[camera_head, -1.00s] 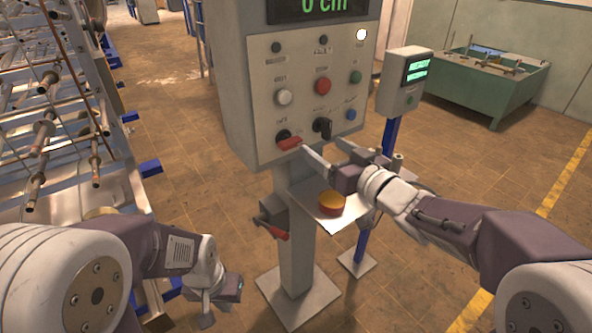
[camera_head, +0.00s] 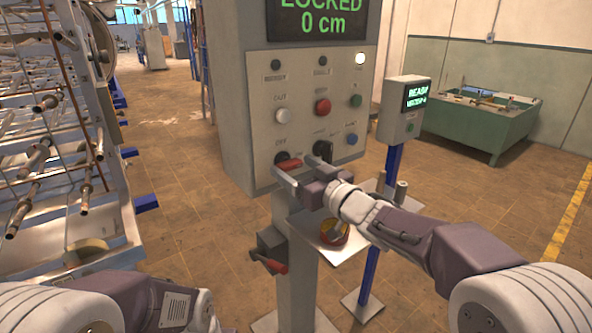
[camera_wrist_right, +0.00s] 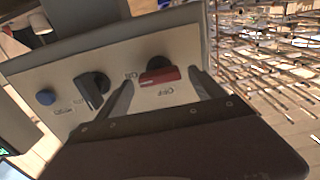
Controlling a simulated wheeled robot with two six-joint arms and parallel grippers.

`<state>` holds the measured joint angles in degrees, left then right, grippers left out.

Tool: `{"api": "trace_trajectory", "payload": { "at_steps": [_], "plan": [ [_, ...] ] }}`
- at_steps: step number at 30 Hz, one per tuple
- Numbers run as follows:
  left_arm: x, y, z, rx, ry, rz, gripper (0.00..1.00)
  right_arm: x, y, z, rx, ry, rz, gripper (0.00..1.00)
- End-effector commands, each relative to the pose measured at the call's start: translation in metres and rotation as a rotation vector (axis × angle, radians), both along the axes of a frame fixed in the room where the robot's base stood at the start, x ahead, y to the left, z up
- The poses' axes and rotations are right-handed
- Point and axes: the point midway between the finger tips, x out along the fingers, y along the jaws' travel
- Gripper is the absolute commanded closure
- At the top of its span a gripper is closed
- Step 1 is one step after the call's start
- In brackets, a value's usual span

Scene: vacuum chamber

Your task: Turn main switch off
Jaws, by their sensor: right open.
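The main switch (camera_head: 289,162) is a red handle on a black knob at the lower left of the grey control panel (camera_head: 262,130). Its handle lies roughly sideways, with OFF printed above it and ON to its right. In the right wrist view the red handle (camera_wrist_right: 160,75) lies between the two spread fingers, with a gap on each side. My right gripper (camera_head: 291,173) is open at the panel, just below and around the switch; it also shows in the wrist view (camera_wrist_right: 160,82). My left gripper is out of view; only my left arm shows at the bottom left.
A black selector knob (camera_head: 322,150) sits close right of the switch. A small shelf with a yellow-and-red button (camera_head: 334,231) is below my right wrist. A second pedestal box (camera_head: 401,108) stands to the right. A metal rack (camera_head: 60,140) fills the left.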

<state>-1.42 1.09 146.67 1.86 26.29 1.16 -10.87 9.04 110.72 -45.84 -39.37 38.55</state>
Motion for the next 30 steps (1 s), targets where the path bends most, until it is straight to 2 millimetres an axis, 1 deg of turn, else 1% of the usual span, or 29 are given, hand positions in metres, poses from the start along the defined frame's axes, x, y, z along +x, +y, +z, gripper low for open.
{"api": "trace_trajectory", "payload": {
  "at_steps": [7, 8, 9, 11, 12, 14, 15, 23, 30],
  "plan": [
    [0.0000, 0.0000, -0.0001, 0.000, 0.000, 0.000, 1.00, 0.0020, 0.0017, 0.0003, -0.001, -0.001, 0.000, 0.22],
    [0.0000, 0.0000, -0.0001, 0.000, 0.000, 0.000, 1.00, 0.0019, 0.0016, 0.0003, -0.001, -0.001, 0.000, 0.25],
    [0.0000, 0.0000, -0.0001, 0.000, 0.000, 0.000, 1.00, 0.0019, 0.0016, 0.0002, -0.001, -0.001, 0.000, 0.36],
    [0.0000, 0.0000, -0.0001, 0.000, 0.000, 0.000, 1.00, 0.0018, 0.0016, 0.0002, -0.001, -0.001, 0.000, 0.52],
    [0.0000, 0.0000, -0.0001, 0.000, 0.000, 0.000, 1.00, 0.0018, 0.0016, 0.0002, -0.001, -0.001, 0.000, 0.64],
    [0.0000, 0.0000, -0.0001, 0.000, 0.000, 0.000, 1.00, 0.0018, 0.0015, 0.0002, -0.001, -0.001, 0.000, 0.80],
    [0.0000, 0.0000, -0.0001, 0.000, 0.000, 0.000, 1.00, 0.0018, 0.0015, 0.0002, -0.001, -0.001, 0.000, 0.84],
    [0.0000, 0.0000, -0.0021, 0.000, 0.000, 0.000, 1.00, 0.0016, 0.0015, -0.0005, -0.028, -0.022, 0.000, 0.84],
    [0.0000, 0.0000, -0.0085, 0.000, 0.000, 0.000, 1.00, 0.0010, 0.0023, -0.0018, -0.140, -0.109, 0.001, 0.84]
  ]
}}
